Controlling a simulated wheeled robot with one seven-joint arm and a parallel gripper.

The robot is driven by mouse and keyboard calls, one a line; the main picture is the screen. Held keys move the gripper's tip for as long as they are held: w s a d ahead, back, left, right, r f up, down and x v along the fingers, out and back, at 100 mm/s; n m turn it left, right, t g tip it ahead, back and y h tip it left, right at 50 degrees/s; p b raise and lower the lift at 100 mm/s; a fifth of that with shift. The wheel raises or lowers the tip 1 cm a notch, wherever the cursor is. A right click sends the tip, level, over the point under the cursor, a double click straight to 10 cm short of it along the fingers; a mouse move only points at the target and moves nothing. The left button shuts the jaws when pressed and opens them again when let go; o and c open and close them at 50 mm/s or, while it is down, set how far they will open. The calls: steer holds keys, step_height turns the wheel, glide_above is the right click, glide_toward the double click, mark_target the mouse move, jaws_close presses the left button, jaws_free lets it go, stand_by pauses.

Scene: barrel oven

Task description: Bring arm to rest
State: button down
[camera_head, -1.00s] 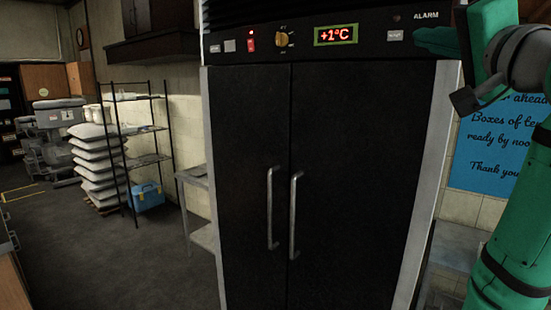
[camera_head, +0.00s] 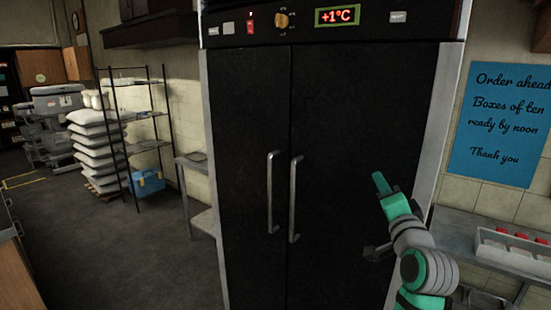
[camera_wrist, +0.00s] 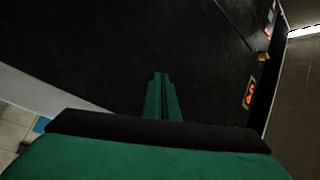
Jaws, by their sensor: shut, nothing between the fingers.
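My gripper (camera_head: 381,183) is at the right of the head view, in front of the right door of a black two-door fridge (camera_head: 245,110). Its green fingers point up and to the left. In the wrist view my gripper (camera_wrist: 162,80) shows its two fingers together, with nothing between them. The dark fridge front (camera_wrist: 90,50) fills most of that view. I cannot tell how far the fingertips are from the door. Both fridge doors are closed.
A metal side table (camera_head: 500,240) with a white tray and red-topped items stands at the right, below a blue sign (camera_head: 499,125). A wire rack (camera_head: 145,130), stacked white sacks (camera_head: 95,150) and a blue box (camera_head: 147,182) are at the left. The floor (camera_head: 110,260) there is clear.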

steer(key=s+a+f+g+h, duration=0.1)
steer(key=s+a+f, duration=0.2)
steer(key=f, duration=0.7)
steer(key=s+a+f+n, duration=0.1)
steer(key=s+a+f, duration=0.15)
steer(key=f, duration=0.85)
steer(key=s+a+f+g+h, duration=0.15)
steer(key=a+f, duration=0.25)
steer(key=f, duration=0.6)
steer(key=s+a+f+n, duration=0.2)
steer(key=s+a+f, duration=0.3)
steer(key=s+f, duration=0.4)
steer(key=s+a+f+n, duration=0.1)
steer(key=s+a+f, duration=0.15)
steer(key=s, duration=0.35)
steer(key=s+a+f+n+g, duration=0.1)
steer(key=s+a+f, duration=0.15)
steer(key=s, duration=0.35)
steer(key=s+a+f+n, duration=0.1)
steer(key=s+a+f, duration=0.15)
steer(key=s, duration=0.25)
steer(key=s+a+r+n+y, duration=0.1)
steer(key=s+a+n, duration=0.1)
steer(key=s, duration=0.7)
steer(key=s+a+r+n+g+y, duration=0.1)
steer(key=s+n, duration=0.3)
steer(key=s, duration=0.6)
steer(key=shift+s+a+r+y, duration=0.2)
steer(key=shift+a+y, duration=0.25)
steer(key=shift+a, duration=0.2)
